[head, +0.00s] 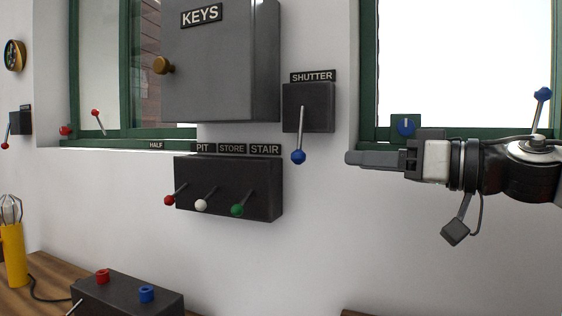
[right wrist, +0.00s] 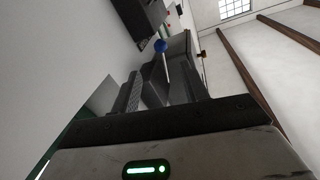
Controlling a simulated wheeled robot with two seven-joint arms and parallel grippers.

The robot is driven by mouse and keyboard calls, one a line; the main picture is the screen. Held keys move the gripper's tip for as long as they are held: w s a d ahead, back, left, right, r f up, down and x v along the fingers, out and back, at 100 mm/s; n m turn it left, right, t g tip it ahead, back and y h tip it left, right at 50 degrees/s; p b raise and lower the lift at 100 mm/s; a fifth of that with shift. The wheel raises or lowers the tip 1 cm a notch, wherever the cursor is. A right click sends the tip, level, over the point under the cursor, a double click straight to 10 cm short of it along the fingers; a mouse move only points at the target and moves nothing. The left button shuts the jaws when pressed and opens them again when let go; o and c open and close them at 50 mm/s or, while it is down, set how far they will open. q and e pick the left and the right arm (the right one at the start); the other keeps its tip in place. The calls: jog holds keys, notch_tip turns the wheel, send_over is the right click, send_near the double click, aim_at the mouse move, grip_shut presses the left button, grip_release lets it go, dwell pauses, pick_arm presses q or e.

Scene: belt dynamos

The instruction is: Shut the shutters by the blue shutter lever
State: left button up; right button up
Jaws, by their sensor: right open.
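The blue shutter lever (head: 298,156) hangs down from a dark box (head: 308,107) under the SHUTTER label (head: 313,76). Its thin rod ends in a blue ball. No shutter panel is clearly seen over the bright right window (head: 440,60). My left gripper is out of view.
A grey KEYS cabinet (head: 220,60) juts out at the upper left of the lever. Below it a dark box (head: 262,205) carries red, white and green levers. A blue knob (head: 406,126) and another blue-tipped lever (head: 541,95) are at the right window. The wall below is clear.

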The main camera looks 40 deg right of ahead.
aim_at(305, 156)
jog(key=p+x, duration=0.4)
jog(key=x, duration=0.8)
jog(key=shift+w+a+r+p, duration=0.1)
jog(key=shift+w+a+p, duration=0.05)
jog(key=shift+w+p, duration=0.15)
jog(key=shift+w+a+p, duration=0.15)
jog(key=shift+w+p, duration=0.15)
jog(key=shift+w, duration=0.45)
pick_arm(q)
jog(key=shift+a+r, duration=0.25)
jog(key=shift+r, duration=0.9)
pick_arm(e)
jog(key=shift+c, duration=0.4)
grip_shut()
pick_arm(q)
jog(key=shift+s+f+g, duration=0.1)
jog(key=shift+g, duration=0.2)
